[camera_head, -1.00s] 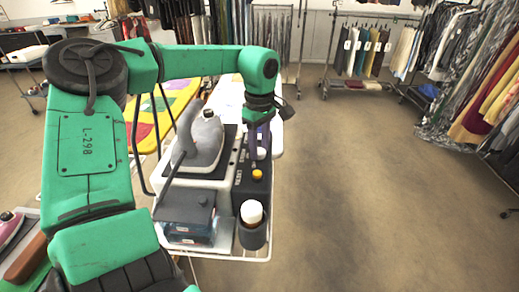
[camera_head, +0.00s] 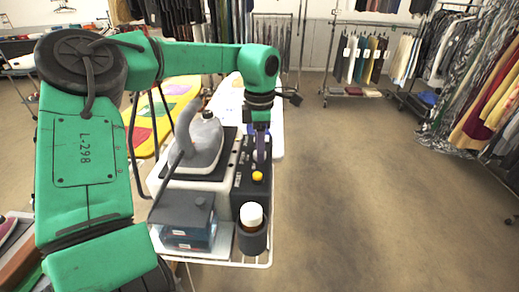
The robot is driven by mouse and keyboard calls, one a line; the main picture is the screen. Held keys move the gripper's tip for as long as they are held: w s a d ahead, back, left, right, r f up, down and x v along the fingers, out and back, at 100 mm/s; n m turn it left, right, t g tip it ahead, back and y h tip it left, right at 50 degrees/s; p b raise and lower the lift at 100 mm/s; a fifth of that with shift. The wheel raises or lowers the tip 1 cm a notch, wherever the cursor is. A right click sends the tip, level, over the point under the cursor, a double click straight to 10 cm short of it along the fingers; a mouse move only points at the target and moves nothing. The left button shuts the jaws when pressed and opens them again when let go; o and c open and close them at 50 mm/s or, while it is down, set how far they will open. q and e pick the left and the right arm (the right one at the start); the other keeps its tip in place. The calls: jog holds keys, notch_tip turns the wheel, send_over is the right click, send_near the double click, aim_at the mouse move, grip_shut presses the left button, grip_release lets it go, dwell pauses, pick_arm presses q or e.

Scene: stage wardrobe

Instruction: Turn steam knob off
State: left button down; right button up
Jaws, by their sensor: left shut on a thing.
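The steam station is a white and grey unit with a dark control panel (camera_head: 240,184) along its right side, standing on a wire-edged cart. A grey iron (camera_head: 207,140) rests on top of the station. My right gripper is not in view.
A bottle with a white cap (camera_head: 251,216) stands in a dark holder at the cart's front right corner. A blue-tinted water tank (camera_head: 187,236) is to its left. A colourful ironing board (camera_head: 170,105) lies behind. Clothes racks stand at the back and right; the floor (camera_head: 370,200) is clear.

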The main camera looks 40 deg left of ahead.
pick_arm(q)
jog(key=shift+w+r+n, duration=0.1)
jog(key=shift+r+n, duration=0.1)
jog(key=shift+n, duration=0.2)
jog(key=shift+c, duration=2.2)
grip_release()
jog(key=shift+f, duration=0.1)
notch_tip(320, 180, up, 15)
jog(key=shift+f, duration=0.2)
